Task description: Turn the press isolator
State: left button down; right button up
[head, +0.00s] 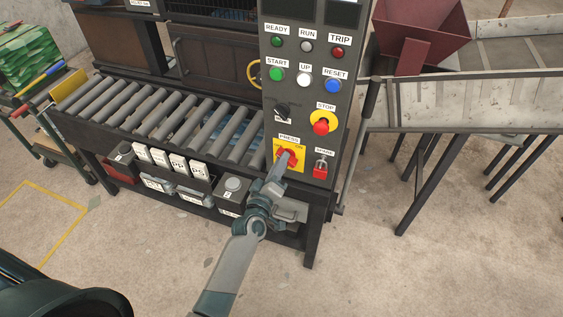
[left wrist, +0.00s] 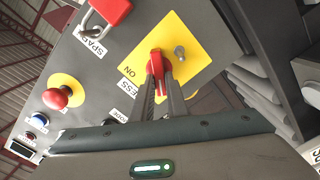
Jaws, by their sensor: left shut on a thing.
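The press isolator is a red rotary handle (head: 290,155) on a yellow plate (head: 298,167), low on the grey control panel (head: 299,96) under the PRESS label. My left gripper (head: 284,163) reaches it from below and is shut on the red handle. The left wrist view shows both fingers (left wrist: 159,82) on either side of the red handle (left wrist: 156,63). The ON mark on the yellow plate (left wrist: 188,32) shows there; the fingers hide part of the plate and handle. My right gripper is in neither view.
A red padlock (head: 320,169) hangs right of the isolator, by the SPARE label. The red stop button (head: 321,126) sits above on a yellow ring. A black selector knob (head: 282,111) is above left. A roller conveyor (head: 170,115) runs left of the panel; a dark lever (head: 357,140) stands right.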

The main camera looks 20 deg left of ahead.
pick_arm(q)
jog(key=n, duration=0.7)
jog(key=shift+a+f+b, duration=0.1)
jog(key=shift+f+b, duration=0.2)
jog(key=shift+b, duration=0.1)
jog(key=c, duration=1.7)
grip_release()
jog(key=shift+c, duration=0.2)
jog(key=shift+s, duration=0.1)
jog(key=s+b, duration=0.3)
jog(key=s, duration=1.4)
jog(key=shift+a+b, duration=0.3)
jog(key=shift+b, duration=0.05)
jog(key=shift+s+f, duration=0.1)
jog(key=shift+f, duration=0.05)
